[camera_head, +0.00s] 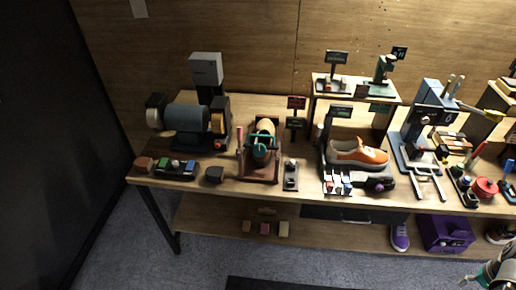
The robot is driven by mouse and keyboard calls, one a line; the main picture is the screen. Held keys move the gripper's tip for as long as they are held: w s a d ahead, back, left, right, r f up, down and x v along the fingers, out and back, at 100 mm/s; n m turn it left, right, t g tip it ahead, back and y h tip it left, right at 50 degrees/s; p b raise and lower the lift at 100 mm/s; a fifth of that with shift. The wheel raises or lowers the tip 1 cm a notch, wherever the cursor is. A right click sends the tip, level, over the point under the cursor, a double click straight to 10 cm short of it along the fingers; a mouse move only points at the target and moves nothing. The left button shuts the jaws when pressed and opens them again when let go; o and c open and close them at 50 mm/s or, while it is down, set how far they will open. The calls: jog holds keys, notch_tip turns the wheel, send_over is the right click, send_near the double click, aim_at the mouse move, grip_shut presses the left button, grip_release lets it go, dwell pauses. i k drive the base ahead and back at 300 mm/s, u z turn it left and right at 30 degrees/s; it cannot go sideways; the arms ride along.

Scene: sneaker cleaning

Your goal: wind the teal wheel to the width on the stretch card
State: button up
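The teal wheel (261,153) is on the front of a reddish-brown stretching stand (262,174), left of the middle of the workbench. A pale rounded form (265,127) sits in the stand behind it. Small cards stand just right of the stand: one with a pink-red face (296,103) and a dark one with greenish marks (296,123). Their writing is too small to read, and I cannot tell which is the stretch card. My gripper (474,279) shows only partly in the bottom right corner, far from the wheel. Its finger opening is unclear.
A grey-blue grinder (187,118) stands left of the stand. A small dark block (215,174) and a narrow dark holder (291,176) flank it. An orange and white sneaker (357,153) is to the right. A purple box (446,232) sits on the lower shelf. The floor in front is open.

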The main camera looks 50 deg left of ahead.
aim_at(259, 150)
jog(key=u, duration=0.05)
jog(key=k, duration=1.25)
jog(key=u, duration=1.35)
jog(key=i, duration=1)
jog(key=u, duration=0.05)
